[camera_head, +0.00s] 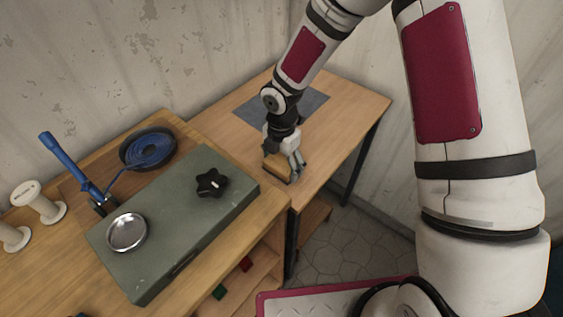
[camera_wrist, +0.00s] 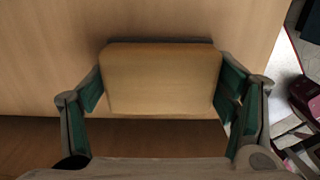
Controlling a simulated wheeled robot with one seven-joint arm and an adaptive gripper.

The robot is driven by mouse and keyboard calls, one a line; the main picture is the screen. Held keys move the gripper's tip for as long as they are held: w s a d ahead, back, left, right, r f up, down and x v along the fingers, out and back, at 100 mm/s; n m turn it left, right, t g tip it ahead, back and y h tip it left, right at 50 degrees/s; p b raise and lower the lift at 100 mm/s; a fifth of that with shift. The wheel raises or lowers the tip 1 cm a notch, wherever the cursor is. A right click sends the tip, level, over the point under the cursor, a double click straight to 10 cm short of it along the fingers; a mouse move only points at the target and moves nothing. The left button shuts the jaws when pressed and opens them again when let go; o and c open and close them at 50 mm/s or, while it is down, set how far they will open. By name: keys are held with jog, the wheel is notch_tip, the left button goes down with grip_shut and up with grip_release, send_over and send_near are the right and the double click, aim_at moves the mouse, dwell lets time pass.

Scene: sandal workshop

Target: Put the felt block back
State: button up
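A tan, wood-coloured block (camera_wrist: 160,78), which I take for the felt block, is between my gripper's fingers in the wrist view. The green finger pads of my gripper (camera_wrist: 160,92) press against its left and right sides. In the head view my gripper (camera_head: 286,163) points down with the block (camera_head: 276,168) at the near corner of the right-hand table. The block is level and at or just above the tabletop; I cannot tell whether it touches.
A grey mat (camera_head: 302,106) lies on the right-hand table (camera_head: 345,103). On the left bench, a grey-green slab (camera_head: 172,232) bears a metal dish (camera_head: 127,233) and a black star knob (camera_head: 211,184). A blue strap coil (camera_head: 150,148), a blue-handled tool (camera_head: 72,168) and white spools (camera_head: 38,200) stand nearby.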

aim_at(282, 162)
jog(key=shift+o, duration=1)
notch_tip(282, 162, up, 12)
jog(key=shift+r+p, duration=0.2)
jog(key=shift+p, duration=0.15)
